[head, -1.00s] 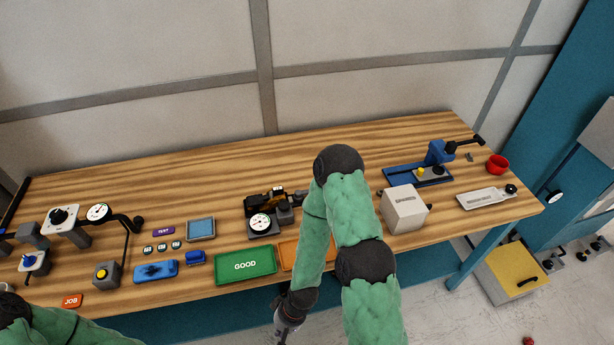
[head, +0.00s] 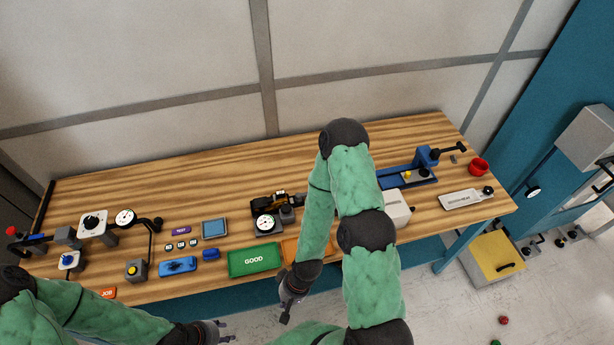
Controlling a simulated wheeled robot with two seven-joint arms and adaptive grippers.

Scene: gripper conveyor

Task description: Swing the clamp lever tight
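A blue fixture (head: 425,157) with a black lever (head: 451,149) stands at the right of the bench; it looks like the clamp. Its lever points right and slightly up. Its blue base plate (head: 388,184) carries a small yellow-topped part (head: 407,174). Whether the clamp presses on this part is too small to tell. My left gripper (head: 226,332) is open and empty in front of the bench, far from the fixture. My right gripper (head: 286,314) hangs at the bench's front edge, pointing down, apart from the fixture; its fingers are too small to judge.
My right arm crosses the bench and partly hides a pale box (head: 397,208) and an orange tray (head: 290,249). A green GOOD tray (head: 254,261), a dial gauge device (head: 265,224), a grey plate (head: 461,199) and a red cup (head: 478,167) stand nearby. The bench's back strip is clear.

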